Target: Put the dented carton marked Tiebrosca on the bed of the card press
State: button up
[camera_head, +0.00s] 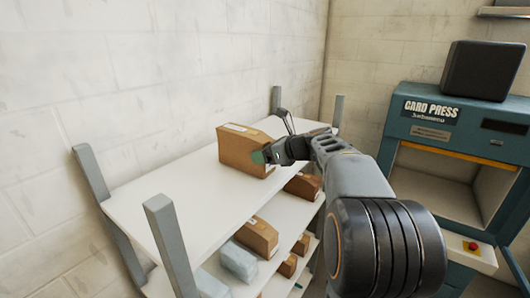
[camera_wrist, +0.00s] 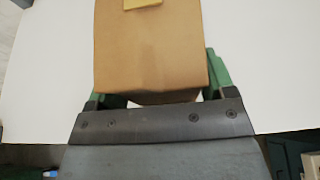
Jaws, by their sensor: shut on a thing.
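My gripper (camera_head: 266,156) is shut on a brown carton (camera_head: 240,150) at the top of the shelf rack. In the wrist view the carton (camera_wrist: 150,45) sits between the green fingers, with a yellow label at its upper edge. I cannot read a name on it or make out a dent. Whether it rests on the top shelf or is just above it, I cannot tell. The teal card press (camera_head: 428,134) stands at the right. Its pale bed (camera_head: 435,192) shows in the opening and looks empty; my arm hides part of the press's left side.
The white top shelf (camera_head: 165,205) is otherwise clear, with grey posts (camera_head: 172,245) at its corners. Lower shelves hold several brown cartons (camera_head: 255,236) and pale wrapped packs (camera_head: 232,261). A black box (camera_head: 483,70) sits on the press. A red button (camera_head: 473,246) is at its front.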

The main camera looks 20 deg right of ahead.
jog(key=shift+f, duration=0.15)
jog(key=o, duration=0.9)
jog(key=shift+r, duration=0.25)
jog(key=s+d+r+m+t+y+b, duration=0.1)
jog(key=s+d+t+y+b, duration=0.2)
jog(key=s+d, duration=0.6)
jog(key=shift+n+t, duration=0.4)
jog(key=shift+n, duration=0.1)
jog(key=shift+s+a+r+p+x, duration=0.1)
jog(key=shift+s+a+p+x, duration=0.35)
jog(key=shift+x, duration=1.8)
jog(key=shift+a+r+p+x, duration=0.15)
jog(key=shift+p+x, duration=0.55)
jog(key=shift+x, duration=1.6)
jog(key=shift+s+a+p+x, duration=0.25)
jog(key=shift+a+p+x, duration=0.25)
jog(key=shift+x, duration=1.75)
